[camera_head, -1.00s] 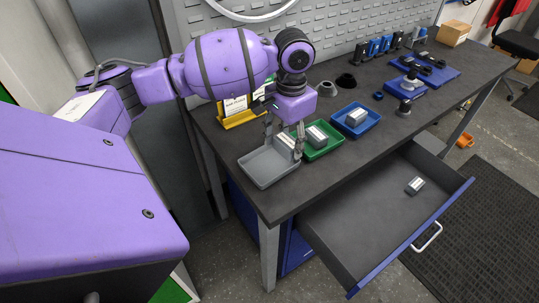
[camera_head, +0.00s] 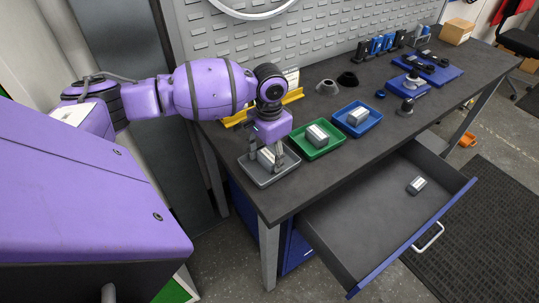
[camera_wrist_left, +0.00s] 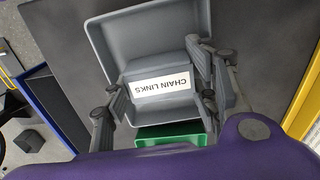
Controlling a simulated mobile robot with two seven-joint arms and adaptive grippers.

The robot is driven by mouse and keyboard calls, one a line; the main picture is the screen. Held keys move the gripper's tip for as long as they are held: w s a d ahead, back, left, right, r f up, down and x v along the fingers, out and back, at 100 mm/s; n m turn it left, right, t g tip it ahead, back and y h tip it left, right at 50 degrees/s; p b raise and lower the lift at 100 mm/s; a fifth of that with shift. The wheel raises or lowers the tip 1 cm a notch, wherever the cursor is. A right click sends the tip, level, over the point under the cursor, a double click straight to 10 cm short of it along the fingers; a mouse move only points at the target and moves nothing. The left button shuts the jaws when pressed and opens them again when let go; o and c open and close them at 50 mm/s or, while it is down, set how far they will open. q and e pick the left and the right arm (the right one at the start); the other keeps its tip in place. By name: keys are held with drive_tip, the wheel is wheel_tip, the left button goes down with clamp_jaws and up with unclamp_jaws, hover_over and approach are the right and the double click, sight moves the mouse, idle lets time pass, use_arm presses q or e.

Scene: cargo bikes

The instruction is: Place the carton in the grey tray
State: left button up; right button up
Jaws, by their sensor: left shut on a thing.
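The carton (camera_head: 265,158) is a small pale grey box. In the left wrist view the carton (camera_wrist_left: 160,84) shows a white label reading "CHAIN LINKS". My left gripper (camera_head: 268,160) points down and is shut on it, with one finger on either side; the left gripper (camera_wrist_left: 162,98) also shows in the wrist view. The grey tray (camera_head: 287,173) lies at the near left end of the bench, and the carton is over or within its outline. The grey tray (camera_wrist_left: 150,32) also shows around the carton in the wrist view. I cannot tell whether the carton touches its floor. My right gripper is not in view.
A green tray (camera_head: 335,146) and a blue tray (camera_head: 374,122) stand to the right, each holding a similar box. Another box (camera_head: 416,185) lies in the open drawer (camera_head: 360,225). A yellow holder (camera_head: 292,97) stands behind the arm.

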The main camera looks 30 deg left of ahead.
sight(269, 156)
use_arm(q)
drive_tip(key=o, duration=0.9)
drive_tip(key=shift+f, duration=0.15)
wheel_tip(269, 156, up, 12)
drive_tip(key=shift+r+p, duration=0.2)
drive_tip(key=shift+p, duration=0.15)
